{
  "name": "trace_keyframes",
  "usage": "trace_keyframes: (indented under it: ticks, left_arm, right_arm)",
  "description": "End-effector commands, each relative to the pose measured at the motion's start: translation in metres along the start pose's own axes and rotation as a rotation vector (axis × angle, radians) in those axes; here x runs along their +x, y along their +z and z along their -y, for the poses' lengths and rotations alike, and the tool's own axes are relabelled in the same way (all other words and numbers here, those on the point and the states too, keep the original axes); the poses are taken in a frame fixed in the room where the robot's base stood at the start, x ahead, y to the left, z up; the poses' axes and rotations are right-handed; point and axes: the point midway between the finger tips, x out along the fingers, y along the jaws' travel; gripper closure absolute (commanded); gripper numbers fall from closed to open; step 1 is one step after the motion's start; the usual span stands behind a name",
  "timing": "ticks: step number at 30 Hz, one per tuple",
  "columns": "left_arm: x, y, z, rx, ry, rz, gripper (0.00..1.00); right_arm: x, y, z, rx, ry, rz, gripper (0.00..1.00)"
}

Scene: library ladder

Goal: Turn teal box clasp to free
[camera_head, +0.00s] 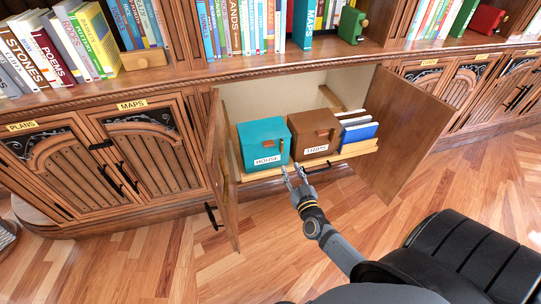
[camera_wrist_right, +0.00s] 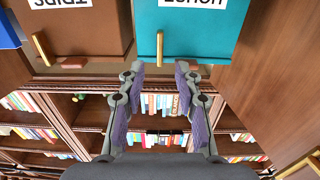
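In the right wrist view the clasp is an upright gold bar (camera_wrist_right: 160,50) on the teal front (camera_wrist_right: 205,42). My right gripper (camera_head: 293,169) is open and empty, in front of the box's lower right edge. In the wrist view its fingertips (camera_wrist_right: 160,70) lie either side of the clasp's line, just beyond its end; contact cannot be told. My left gripper is out of view.
A brown box (camera_head: 312,130) stands right of the teal box, with blue and white books (camera_head: 358,130) beside it on the shelf (camera_head: 335,157). Open cabinet doors stand left (camera_head: 221,185) and right (camera_head: 402,135). The wood floor in front is clear.

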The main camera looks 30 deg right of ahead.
Motion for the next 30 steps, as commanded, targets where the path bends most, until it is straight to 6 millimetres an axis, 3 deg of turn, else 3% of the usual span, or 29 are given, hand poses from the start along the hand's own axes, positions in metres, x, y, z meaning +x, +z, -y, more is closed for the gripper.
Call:
trace_keyframes:
  ticks: [5,12,15,27,30]
  left_arm:
    - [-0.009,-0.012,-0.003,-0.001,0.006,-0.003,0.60]
    - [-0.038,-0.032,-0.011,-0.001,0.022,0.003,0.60]
    - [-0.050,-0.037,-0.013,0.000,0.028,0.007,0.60]
    - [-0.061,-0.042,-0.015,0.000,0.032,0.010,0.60]
    - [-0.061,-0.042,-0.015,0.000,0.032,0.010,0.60]
  right_arm:
    - [0.030,0.001,0.000,0.001,0.000,-0.003,0.66]
    - [0.081,0.002,0.000,0.000,-0.001,-0.002,0.66]
    - [0.093,0.002,0.000,0.000,-0.001,0.000,0.66]
    - [0.102,0.000,0.001,0.000,-0.002,0.002,0.66]
    - [0.102,0.000,0.001,0.000,-0.002,0.002,0.80]
